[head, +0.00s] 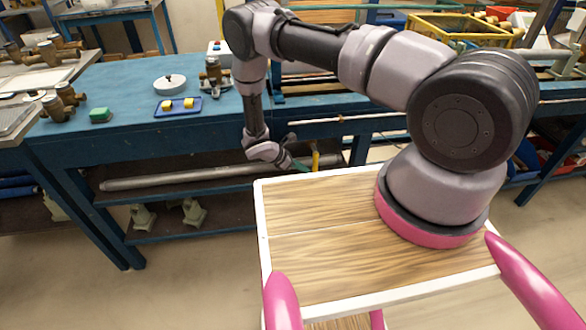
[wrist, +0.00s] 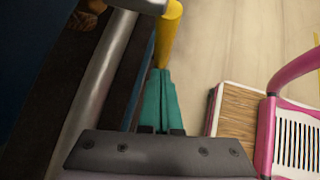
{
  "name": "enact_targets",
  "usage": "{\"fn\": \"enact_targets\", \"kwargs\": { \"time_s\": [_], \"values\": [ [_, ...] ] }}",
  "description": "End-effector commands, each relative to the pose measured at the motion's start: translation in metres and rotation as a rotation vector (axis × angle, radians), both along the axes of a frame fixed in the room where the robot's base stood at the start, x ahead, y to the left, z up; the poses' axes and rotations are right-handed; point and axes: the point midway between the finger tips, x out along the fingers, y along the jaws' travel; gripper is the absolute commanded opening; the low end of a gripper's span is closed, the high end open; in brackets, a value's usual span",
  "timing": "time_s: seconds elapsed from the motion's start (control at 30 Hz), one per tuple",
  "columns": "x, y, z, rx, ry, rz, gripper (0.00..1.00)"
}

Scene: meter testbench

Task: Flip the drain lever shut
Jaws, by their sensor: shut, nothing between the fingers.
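A yellow drain lever (head: 316,158) hangs below the front edge of the blue bench, near its right part in the head view. The lever also shows in the wrist view (wrist: 168,35), at the top centre, pointing down toward my fingertips. My gripper (head: 304,168) is low in front of the bench, just left of the lever in the head view. Its green fingers (wrist: 158,72) are shut together and hold nothing. The fingertips meet the lever's lower end in the wrist view; I cannot tell if they touch. The lever's upper end is partly hidden.
A long grey pipe (head: 190,177) runs along the bench's lower shelf. On the blue bench top (head: 130,85) are a blue tray (head: 178,106), a white round dish (head: 170,84) and a green block (head: 101,115). My wood-topped base is close on the right.

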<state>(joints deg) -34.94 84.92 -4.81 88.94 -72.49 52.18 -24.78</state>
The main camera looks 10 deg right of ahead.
Motion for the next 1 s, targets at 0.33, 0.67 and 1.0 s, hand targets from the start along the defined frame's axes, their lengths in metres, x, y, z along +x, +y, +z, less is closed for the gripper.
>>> {"fn": "enact_targets", "kwargs": {
  "time_s": [0.33, 0.67, 1.0],
  "values": [
    [0.0017, -0.0097, 0.0005, 0.0, 0.001, 0.001, 0.0],
    [0.0007, -0.0099, -0.0006, -0.018, 0.0, 0.001, 0.0],
    [-0.0017, -0.014, -0.0025, -0.079, 0.0, 0.001, 0.0]
  ]
}}
